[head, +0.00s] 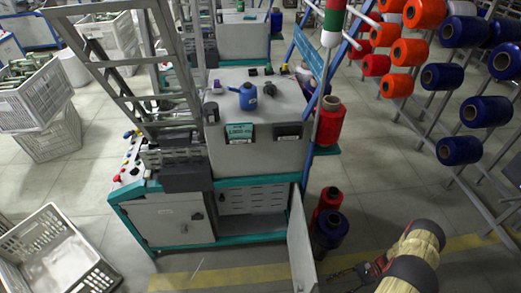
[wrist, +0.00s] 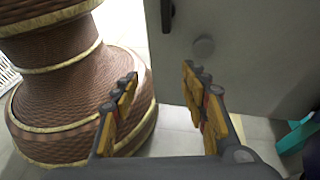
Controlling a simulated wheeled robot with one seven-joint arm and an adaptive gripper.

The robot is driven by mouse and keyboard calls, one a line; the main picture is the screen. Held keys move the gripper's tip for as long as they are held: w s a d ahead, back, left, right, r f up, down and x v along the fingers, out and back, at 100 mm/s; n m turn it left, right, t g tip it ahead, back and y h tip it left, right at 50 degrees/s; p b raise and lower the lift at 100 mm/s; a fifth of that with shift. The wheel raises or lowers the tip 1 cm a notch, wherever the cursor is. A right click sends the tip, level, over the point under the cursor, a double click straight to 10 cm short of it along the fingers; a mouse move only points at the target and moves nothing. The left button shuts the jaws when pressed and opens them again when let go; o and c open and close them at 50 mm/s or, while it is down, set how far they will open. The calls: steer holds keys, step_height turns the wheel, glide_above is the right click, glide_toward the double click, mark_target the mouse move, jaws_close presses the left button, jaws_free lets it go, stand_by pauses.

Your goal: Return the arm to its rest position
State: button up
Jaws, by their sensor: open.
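My arm reaches in from the lower right corner of the head view, with its pale wrapped links low over the floor. My gripper (head: 366,272) is at its end, to the right of the machine's open door (head: 301,245). In the wrist view my gripper (wrist: 160,76) has its two yellow-padded fingers spread apart with nothing between them. A grey panel (wrist: 245,50) with a round knob and a dark handle is in front of the fingertips. I cannot tell from these frames whether the fingers touch it; it appears to be the door.
The winding machine (head: 165,220) stands left of my arm, with a blue can (head: 247,95) on top. Red (head: 328,199) and dark blue (head: 331,230) spools stand on the floor by it. A rack of spools (head: 455,75) is at right. White crates (head: 55,255) are at left.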

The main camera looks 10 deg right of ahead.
steer(key=w+r+n+g+h+p, duration=0.1)
steer(key=w+r+n+h, duration=0.15)
steer(key=r, duration=1.05)
steer(key=w+r+n+h+p, duration=0.1)
steer(key=w+r+n+h, duration=0.2)
steer(key=r, duration=0.9)
steer(key=w+r+n+g+h+p, duration=0.1)
steer(key=w+r+n+h, duration=0.3)
steer(key=r, duration=0.9)
steer(key=s+a+r+n+t+h+p, duration=0.1)
steer(key=s+a+r+n+t, duration=0.1)
steer(key=a+r, duration=0.5)
steer(key=s+a+r+n+t+h+p, duration=0.1)
steer(key=a+r, duration=0.6)
steer(key=r, duration=0.9)
steer(key=s+a+r+n+t+h+p, duration=0.1)
steer(key=s+a+r+n+t+h, duration=0.2)
steer(key=s+a+r, duration=0.4)
step_height(320, 180, up, 4)
steer(key=s+n+t, duration=0.1)
steer(key=t, duration=0.1)
steer(key=shift+r+n+t, duration=0.25)
steer(key=shift+n+t, duration=0.1)
steer(key=shift+t, duration=0.05)
